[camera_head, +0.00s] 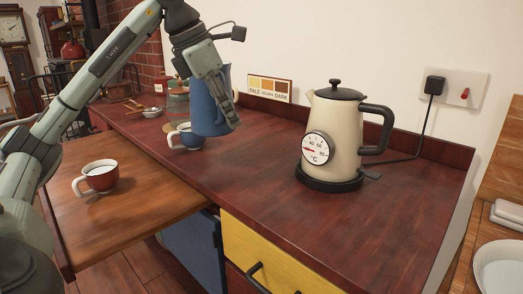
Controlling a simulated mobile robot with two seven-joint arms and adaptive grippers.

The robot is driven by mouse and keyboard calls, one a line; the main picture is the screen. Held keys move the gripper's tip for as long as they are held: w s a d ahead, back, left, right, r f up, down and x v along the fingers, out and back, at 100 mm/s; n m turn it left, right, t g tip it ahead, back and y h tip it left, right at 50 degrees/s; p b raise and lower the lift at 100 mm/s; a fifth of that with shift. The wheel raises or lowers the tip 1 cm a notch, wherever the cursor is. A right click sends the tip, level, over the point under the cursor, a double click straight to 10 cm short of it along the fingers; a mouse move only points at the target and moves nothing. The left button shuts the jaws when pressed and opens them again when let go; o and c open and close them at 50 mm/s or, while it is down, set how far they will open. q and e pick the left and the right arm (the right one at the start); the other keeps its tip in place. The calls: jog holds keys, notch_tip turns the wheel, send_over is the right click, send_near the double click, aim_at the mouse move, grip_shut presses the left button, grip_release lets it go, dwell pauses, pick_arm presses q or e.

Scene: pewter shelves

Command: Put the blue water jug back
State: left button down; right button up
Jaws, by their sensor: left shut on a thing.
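The blue water jug (205,112) is in the upper middle of the head view, over the dark red counter (240,160). My left gripper (228,110) is shut on the jug from above and its right side. The fingers and wrist hide part of the jug's top and right side. The jug looks upright; I cannot tell for sure whether its base touches the counter. My right gripper is not in view.
A cream kettle (335,135) with a dial stands on its base at right, its cord running to a wall socket (452,90). A red and white cup (100,177) sits on the lower wooden surface at left. Small bowls and a pot (178,101) stand at the back. The front middle counter is clear.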

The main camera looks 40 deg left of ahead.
pick_arm(q)
jog(key=w+d+f, duration=0.1)
jog(key=w, duration=0.1)
jog(key=w+d+f, duration=0.3)
jog(key=w, duration=0.1)
jog(key=shift+d+f+p, duration=0.25)
jog(key=shift+f+p, duration=0.1)
jog(key=shift+p, duration=0.05)
notch_tip(320, 180, down, 3)
jog(key=shift+f, duration=0.25)
jog(key=shift+f+b, duration=0.1)
jog(key=shift+b, duration=0.25)
jog(key=c, duration=1.6)
grip_release()
jog(key=shift+s+f, duration=0.1)
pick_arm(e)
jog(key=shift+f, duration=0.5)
